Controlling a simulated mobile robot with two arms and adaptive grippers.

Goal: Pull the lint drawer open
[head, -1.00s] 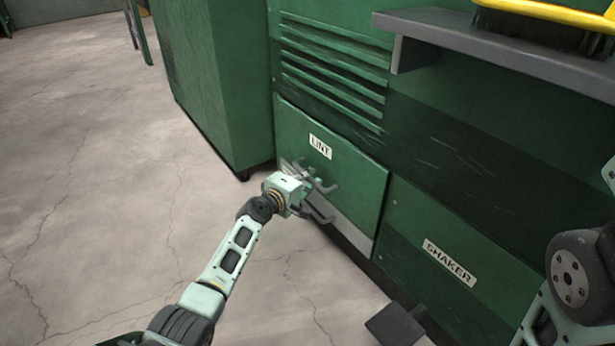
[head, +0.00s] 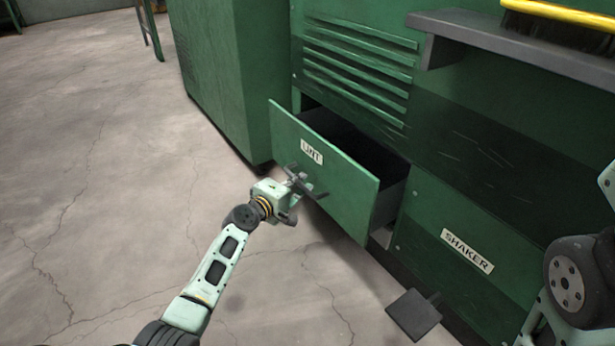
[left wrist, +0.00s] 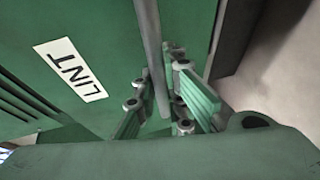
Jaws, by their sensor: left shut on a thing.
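The green lint drawer (head: 335,190) stands partly out of the machine, its dark inside showing behind the front panel. Its white LINT label (head: 311,152) faces me and also shows in the left wrist view (left wrist: 70,70). My left gripper (head: 298,188) is at the middle of the drawer front, shut on the grey bar handle (left wrist: 150,50). In the left wrist view the handle runs between the two ribbed green fingers. My right gripper is not in view; only part of my right arm shows at the right edge.
The SHAKER panel (head: 450,240) is flush, right of the drawer. A dark pedal (head: 413,312) sticks out low on the floor. A grey shelf (head: 500,40) with a yellow-handled brush (head: 560,18) is above. A green cabinet (head: 222,80) stands left.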

